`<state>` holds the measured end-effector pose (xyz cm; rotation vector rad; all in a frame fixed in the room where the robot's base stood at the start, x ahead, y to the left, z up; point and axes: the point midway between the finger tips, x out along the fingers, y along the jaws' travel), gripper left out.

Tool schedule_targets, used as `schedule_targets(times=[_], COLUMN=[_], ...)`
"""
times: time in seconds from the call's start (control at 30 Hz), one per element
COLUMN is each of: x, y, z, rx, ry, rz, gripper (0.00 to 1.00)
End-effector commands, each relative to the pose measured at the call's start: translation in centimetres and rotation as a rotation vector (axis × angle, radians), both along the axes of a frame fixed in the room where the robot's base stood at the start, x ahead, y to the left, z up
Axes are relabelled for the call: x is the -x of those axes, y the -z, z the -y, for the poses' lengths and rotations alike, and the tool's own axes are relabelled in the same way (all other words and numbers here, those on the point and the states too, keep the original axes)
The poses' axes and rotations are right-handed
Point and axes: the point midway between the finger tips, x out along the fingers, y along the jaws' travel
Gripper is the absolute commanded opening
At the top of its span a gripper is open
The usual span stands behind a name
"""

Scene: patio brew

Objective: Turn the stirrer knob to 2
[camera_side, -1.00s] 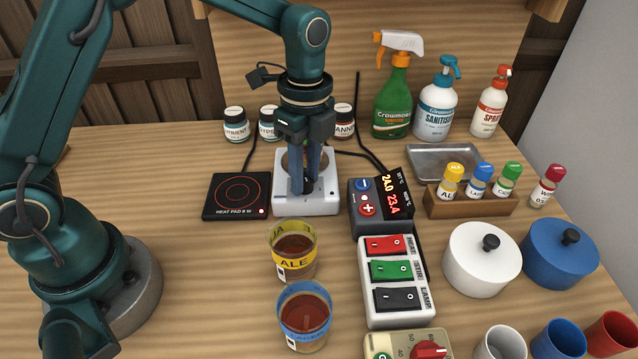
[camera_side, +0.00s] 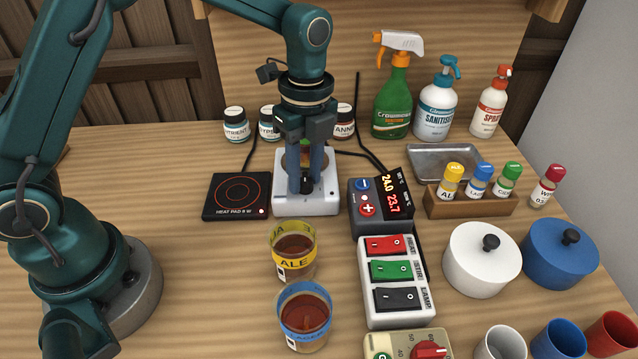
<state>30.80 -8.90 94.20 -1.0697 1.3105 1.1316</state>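The stirrer (camera_side: 321,205) is a white square unit at the back middle, beside the black heat pad. Its dark knob (camera_side: 307,186) shows on the front part, between the lower ends of my fingers. My gripper (camera_side: 306,184) points down over the stirrer, with its two blue-grey fingers apart, one on each side of the knob. I cannot tell whether the fingers touch the knob. The knob's markings are too small to read. Part of a vessel with an amber and green look (camera_side: 306,155) shows behind the fingers, mostly hidden.
The heat pad (camera_side: 237,196) is close on the left. The temperature controller (camera_side: 369,208) stands close on the right, with the switch strip (camera_side: 366,318) in front of it. An ale cup (camera_side: 293,251) and a lager cup (camera_side: 305,316) stand in front. Small jars (camera_side: 236,126) line the back.

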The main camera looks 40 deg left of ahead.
Motion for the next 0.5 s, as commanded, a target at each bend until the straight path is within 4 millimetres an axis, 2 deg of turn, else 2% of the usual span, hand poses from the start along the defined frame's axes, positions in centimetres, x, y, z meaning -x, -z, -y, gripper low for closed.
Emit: schedule_targets(times=[0.07,0.37,0.5], x=[0.0,-0.1,-0.2], y=[0.0,0.0,-1.3], z=[0.0,0.0,0.0], rx=[0.000,0.000,0.001], ry=[-0.001,-0.001,-0.001], rz=[0.002,0.002,0.006], gripper=[0.61,0.61,0.61])
